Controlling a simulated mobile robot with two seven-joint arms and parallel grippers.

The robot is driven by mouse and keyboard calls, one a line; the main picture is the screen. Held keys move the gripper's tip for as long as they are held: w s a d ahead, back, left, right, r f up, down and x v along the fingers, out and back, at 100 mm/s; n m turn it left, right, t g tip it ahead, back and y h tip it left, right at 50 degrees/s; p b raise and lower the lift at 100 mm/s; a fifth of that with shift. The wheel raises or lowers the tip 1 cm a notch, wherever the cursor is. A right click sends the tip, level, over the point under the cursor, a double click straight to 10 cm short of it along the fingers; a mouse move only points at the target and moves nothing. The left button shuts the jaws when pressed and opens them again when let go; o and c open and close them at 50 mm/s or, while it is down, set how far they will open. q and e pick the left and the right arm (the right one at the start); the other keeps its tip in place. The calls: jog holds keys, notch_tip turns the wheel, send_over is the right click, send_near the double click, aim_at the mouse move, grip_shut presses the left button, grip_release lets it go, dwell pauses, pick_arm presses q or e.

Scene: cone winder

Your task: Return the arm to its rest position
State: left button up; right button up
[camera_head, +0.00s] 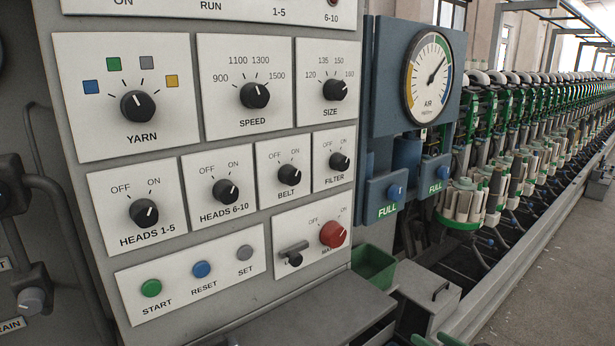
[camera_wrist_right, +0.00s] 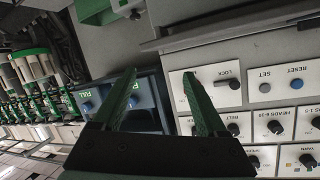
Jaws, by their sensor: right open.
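My right gripper (camera_wrist_right: 158,74) shows in the right wrist view with its two green fingers spread and nothing between them. In the head view only green finger parts of the right gripper (camera_head: 436,340) seem to show at the bottom edge, right of the panel. The gripper is apart from the control panel (camera_head: 190,232). My left gripper is in neither view.
The panel carries several knobs, a red main switch (camera_head: 333,234) and a lock lever (camera_head: 293,251). A grey ledge (camera_head: 290,318) juts out below it. Right of it are a blue gauge unit (camera_head: 388,95), a green bin (camera_head: 373,266) and a long row of winding heads (camera_head: 520,130).

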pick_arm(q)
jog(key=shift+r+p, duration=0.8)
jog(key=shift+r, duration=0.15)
pick_arm(e)
jog(key=s+a+f+g+h, duration=0.2)
jog(key=s+a+f, duration=0.2)
jog(key=s+f, duration=0.7)
jog(key=s+a+f+g+h, duration=0.1)
jog(key=s+a+f+g, duration=0.1)
jog(key=s+f, duration=1)
jog(key=shift+s+a+n+h, duration=0.4)
jog(key=shift+s+a, duration=0.15)
jog(key=shift+a, duration=0.3)
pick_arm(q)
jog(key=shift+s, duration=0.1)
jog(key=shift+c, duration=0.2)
